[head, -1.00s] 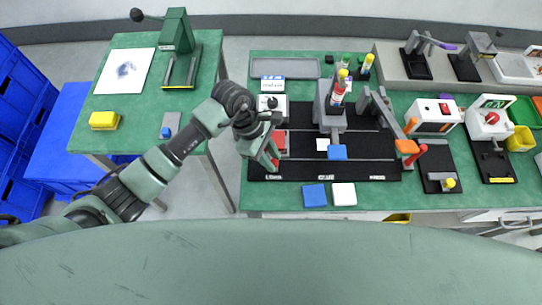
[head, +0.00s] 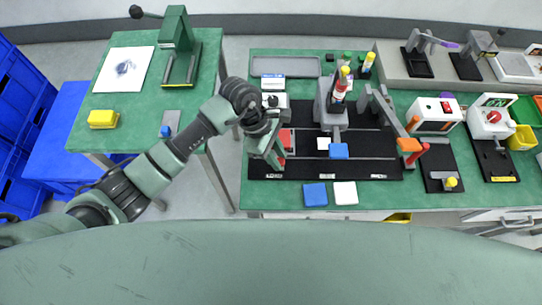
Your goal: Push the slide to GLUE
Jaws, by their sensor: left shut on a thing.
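The black slide board (head: 365,168) lies on the green bench, with rails and three white labels along its front edge. The middle label (head: 327,176) looks like GLUE, though the print is tiny. A red piece (head: 286,138), which looks like the slide, is at the board's left end, partly hidden by my left gripper. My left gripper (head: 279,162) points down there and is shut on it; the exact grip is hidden. A white square (head: 323,143) and a blue block (head: 338,151) lie at mid-board, below the glue station (head: 331,108). My right gripper is out of view.
Blue (head: 315,195) and white (head: 345,193) pads lie in front of the board. A grey tray (head: 285,66) is behind. More devices stand to the right.

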